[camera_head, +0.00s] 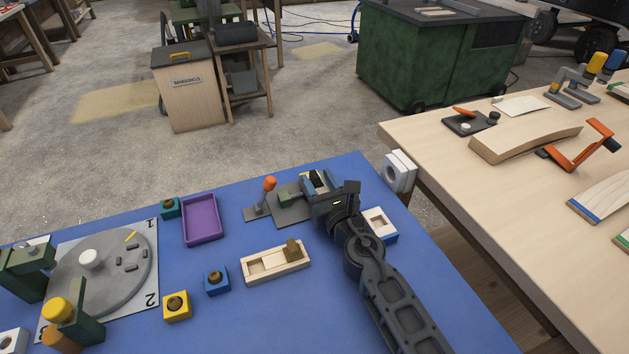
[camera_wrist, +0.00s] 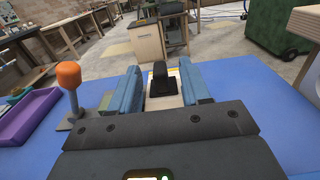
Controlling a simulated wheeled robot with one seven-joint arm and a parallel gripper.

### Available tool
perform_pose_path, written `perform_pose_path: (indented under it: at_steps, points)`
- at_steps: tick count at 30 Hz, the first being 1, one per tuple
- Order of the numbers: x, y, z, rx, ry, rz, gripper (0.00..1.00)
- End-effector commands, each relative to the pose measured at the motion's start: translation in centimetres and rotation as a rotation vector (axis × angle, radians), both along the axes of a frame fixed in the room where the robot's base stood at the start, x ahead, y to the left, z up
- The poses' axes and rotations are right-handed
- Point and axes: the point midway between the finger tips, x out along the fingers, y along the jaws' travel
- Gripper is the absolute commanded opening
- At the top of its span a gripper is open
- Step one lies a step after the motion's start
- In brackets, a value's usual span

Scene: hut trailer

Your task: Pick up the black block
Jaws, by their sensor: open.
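The black block (camera_wrist: 159,76) stands upright between my gripper's fingers in the wrist view, on a light base. In the head view the block (camera_head: 318,177) is a small dark shape, mostly hidden by my gripper (camera_head: 322,182) at the far edge of the blue table. My gripper (camera_wrist: 160,88) is open. Its blue-padded fingers lie on either side of the block, with a gap visible on each side. I cannot tell how far the fingertips reach past it.
An orange-knobbed lever (camera_head: 269,184) stands close left of my gripper. A purple tray (camera_head: 202,220), a wooden two-pocket holder (camera_head: 276,263) and a white-and-blue block (camera_head: 380,224) are nearby on the blue table (camera_head: 340,300). A wooden bench (camera_head: 500,180) stands at right.

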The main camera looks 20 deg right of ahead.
Motion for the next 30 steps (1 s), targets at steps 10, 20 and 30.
perform_pose_path:
  at_steps: [10, 20, 30]
  points:
    - [-0.03, 0.01, -0.02, 0.000, 0.000, 0.000, 0.32]
    - [-0.04, 0.01, -0.02, 0.000, 0.001, 0.000, 0.00]
    - [-0.03, 0.01, 0.01, 0.000, 0.000, 0.000, 0.00]
